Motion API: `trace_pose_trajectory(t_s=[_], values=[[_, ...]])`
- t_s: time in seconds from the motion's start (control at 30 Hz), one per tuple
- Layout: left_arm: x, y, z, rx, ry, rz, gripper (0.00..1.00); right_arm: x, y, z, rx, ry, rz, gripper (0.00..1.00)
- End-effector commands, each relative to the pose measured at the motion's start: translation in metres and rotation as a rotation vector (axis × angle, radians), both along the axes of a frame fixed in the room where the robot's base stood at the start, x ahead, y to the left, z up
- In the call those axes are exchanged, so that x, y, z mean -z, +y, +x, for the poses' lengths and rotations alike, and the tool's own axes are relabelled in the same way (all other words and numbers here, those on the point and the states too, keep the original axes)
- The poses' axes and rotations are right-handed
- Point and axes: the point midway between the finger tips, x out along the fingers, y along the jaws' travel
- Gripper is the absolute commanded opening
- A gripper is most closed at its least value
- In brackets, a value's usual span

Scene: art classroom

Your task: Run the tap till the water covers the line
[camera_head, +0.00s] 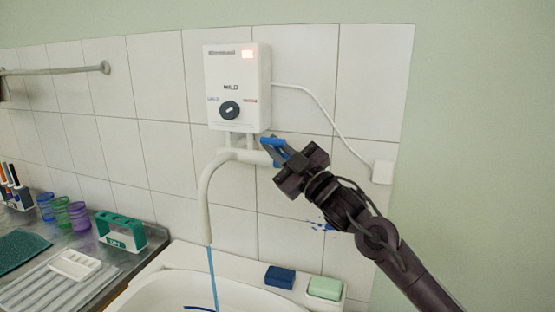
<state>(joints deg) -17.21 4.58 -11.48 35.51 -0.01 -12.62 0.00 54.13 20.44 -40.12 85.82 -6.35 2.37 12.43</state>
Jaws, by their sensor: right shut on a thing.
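The white tap (209,185) has a curved spout that hangs over the white basin (165,285). A thin blue stream of water (212,275) falls from the spout into the basin. My right gripper (275,150) is shut on the blue tap handle (272,142), at the right end of the tap under the heater. A short dark blue curve shows in the basin at the bottom edge of the picture; I cannot tell whether it is the line. The water level is not clear, as most of the basin is cut off. My left gripper is not in view.
A white water heater (237,85) with a lit red display hangs above the tap. A blue block (280,277) and a green block (325,288) sit on the basin's back ledge. Cups (62,212), a green-and-white holder (121,232) and a white palette (75,264) stand on the left counter.

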Motion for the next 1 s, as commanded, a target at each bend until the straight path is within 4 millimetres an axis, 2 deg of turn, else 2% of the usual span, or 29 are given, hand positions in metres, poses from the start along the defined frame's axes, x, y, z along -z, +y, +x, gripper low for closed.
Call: trace_pose_trajectory(t_s=[0.03, 0.2, 0.63, 0.67, 0.8, 1.0], values=[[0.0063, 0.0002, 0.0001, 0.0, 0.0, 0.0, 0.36, 0.005, 0.0005, -0.0005, -0.001, -0.013, -0.006, 0.0], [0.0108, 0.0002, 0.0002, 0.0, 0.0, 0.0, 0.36, 0.005, 0.0009, -0.0016, 0.0, -0.043, -0.017, 0.0], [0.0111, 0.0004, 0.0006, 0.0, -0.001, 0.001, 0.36, 0.0046, 0.0012, -0.002, -0.001, -0.051, -0.02, 0.0], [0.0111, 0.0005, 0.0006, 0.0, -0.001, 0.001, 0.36, 0.0046, 0.0012, -0.0021, -0.001, -0.051, -0.02, 0.13], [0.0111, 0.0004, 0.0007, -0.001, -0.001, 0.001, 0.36, 0.0042, 0.0011, -0.002, -0.001, -0.051, -0.02, 0.29], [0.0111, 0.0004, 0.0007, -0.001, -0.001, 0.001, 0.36, 0.0035, 0.0008, -0.0022, -0.001, -0.052, -0.019, 0.29]])
